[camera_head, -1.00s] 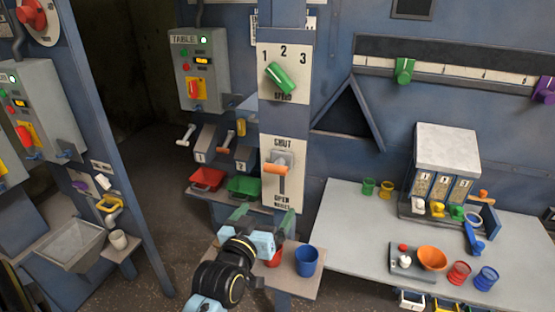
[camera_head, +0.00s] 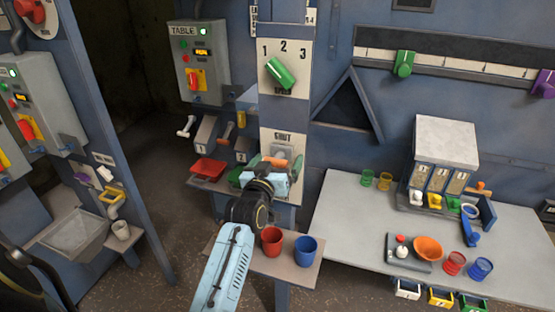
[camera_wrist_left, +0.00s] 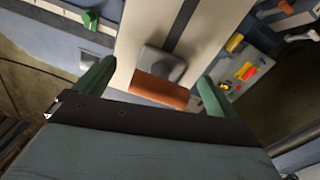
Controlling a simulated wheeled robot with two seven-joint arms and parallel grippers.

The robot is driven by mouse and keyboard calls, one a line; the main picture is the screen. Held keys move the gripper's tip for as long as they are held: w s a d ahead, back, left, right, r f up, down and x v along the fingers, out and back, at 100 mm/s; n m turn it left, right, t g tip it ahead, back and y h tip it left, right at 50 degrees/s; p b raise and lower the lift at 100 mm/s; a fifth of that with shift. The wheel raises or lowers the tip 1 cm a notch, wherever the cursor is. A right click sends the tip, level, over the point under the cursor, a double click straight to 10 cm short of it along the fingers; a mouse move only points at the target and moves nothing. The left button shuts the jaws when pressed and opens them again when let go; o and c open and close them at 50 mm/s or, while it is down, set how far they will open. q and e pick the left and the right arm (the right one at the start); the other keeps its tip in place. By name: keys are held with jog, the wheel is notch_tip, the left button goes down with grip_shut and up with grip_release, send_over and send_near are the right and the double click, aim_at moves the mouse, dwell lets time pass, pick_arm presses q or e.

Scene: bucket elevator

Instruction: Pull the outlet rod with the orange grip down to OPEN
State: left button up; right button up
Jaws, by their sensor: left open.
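The OPEN label is hidden behind my gripper. My left gripper (camera_head: 273,163) is open in front of the plate. In the left wrist view, the orange grip (camera_wrist_left: 160,89) lies crosswise between the two green fingers (camera_wrist_left: 155,87), with a gap on each side. The grey rod head (camera_wrist_left: 163,63) is behind it. I cannot tell how deep the grip sits between the fingers. My right gripper is out of view.
A red cup (camera_head: 271,241) and a blue cup (camera_head: 305,250) stand on the small shelf below my left arm. A red tray (camera_head: 208,170) is left of the gripper. The green speed knob (camera_head: 280,73) is above. A grey table (camera_head: 345,225) is at right.

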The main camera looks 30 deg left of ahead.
pick_arm(q)
jog(key=shift+w+a, duration=0.1)
jog(key=shift+w, duration=0.2)
jog(key=shift+c, duration=0.5)
jog(key=c, duration=1.3)
notch_tip(320, 180, down, 11)
jog(key=b, duration=0.5)
jog(key=shift+r, duration=0.2)
jog(key=shift+s, duration=0.1)
jog(key=o, duration=1.4)
